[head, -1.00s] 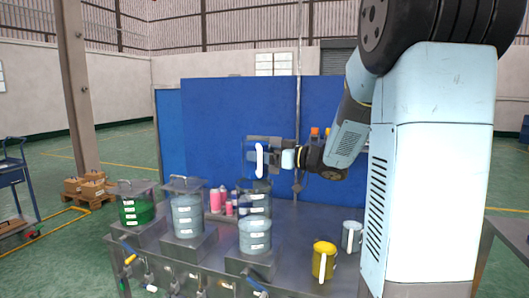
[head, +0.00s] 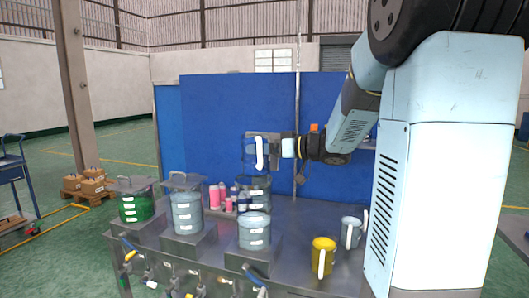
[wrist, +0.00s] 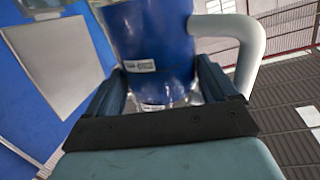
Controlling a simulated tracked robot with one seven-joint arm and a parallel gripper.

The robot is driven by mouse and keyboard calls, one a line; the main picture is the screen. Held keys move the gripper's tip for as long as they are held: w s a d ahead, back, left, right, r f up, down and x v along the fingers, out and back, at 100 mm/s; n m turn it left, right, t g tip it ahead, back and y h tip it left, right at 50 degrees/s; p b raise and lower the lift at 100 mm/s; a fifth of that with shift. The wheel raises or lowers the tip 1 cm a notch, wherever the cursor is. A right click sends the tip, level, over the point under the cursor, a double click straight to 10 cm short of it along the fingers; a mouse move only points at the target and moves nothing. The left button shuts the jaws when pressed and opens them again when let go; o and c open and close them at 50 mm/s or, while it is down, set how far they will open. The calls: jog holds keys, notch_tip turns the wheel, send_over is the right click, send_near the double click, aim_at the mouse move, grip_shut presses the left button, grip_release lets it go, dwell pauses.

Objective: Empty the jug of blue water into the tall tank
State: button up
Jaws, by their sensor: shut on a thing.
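The jug (head: 249,152) has a white handle on its right and looks nearly upright in the head view. Its body looks blue in the wrist view (wrist: 150,40), but how much is water cannot be told. My gripper (head: 262,150) is shut on the jug, with the fingers on either side of its body. The jug is held in the air, and in the head view it appears above a clear cylindrical tank (head: 261,185) at the back. A lidded tank (head: 187,208) with pale blue-grey content stands further left. I cannot tell which one is the tall tank.
A green-filled tank (head: 135,207) and a front clear tank (head: 254,232) stand on metal blocks. Pink bottles (head: 214,197) stand between tanks. A yellow jug (head: 323,257) and a grey jug (head: 350,233) are at right. Valves line the table's front edge.

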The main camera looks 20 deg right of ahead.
jog(key=shift+s+r+m+g+h, duration=0.2)
jog(key=shift+r+m+g+h, duration=0.2)
jog(key=shift+r+m+g, duration=0.45)
jog(key=shift+f+m+g, duration=0.3)
jog(key=shift+m+g, duration=0.25)
jog(key=shift+m, duration=0.2)
jog(key=shift+w+f+m+g, duration=0.1)
jog(key=shift+f+m+g, duration=0.4)
jog(key=shift+f+g, duration=0.15)
jog(key=shift+w+f+m+g+h, duration=0.2)
jog(key=shift+f+m+g+h, duration=0.1)
jog(key=shift+f+m+g, duration=0.1)
jog(key=shift+w+f+m+g, duration=0.2)
jog(key=shift+w+m+g, duration=0.15)
jog(key=shift+m+g, duration=0.3)
jog(key=shift+w+d+f+m+g, duration=0.1)
jog(key=shift+w+f+m+g, duration=0.1)
jog(key=shift+w+m+g, duration=0.55)
jog(key=shift+w+d+f+m+g, duration=0.15)
jog(key=shift+w+m+g, duration=0.25)
jog(key=shift+g, duration=0.55)
jog(key=w+m+g, duration=0.2)
jog(key=shift+w+d+r+g, duration=0.15)
jog(key=shift+w+r+g, duration=0.15)
jog(key=shift+r, duration=0.05)
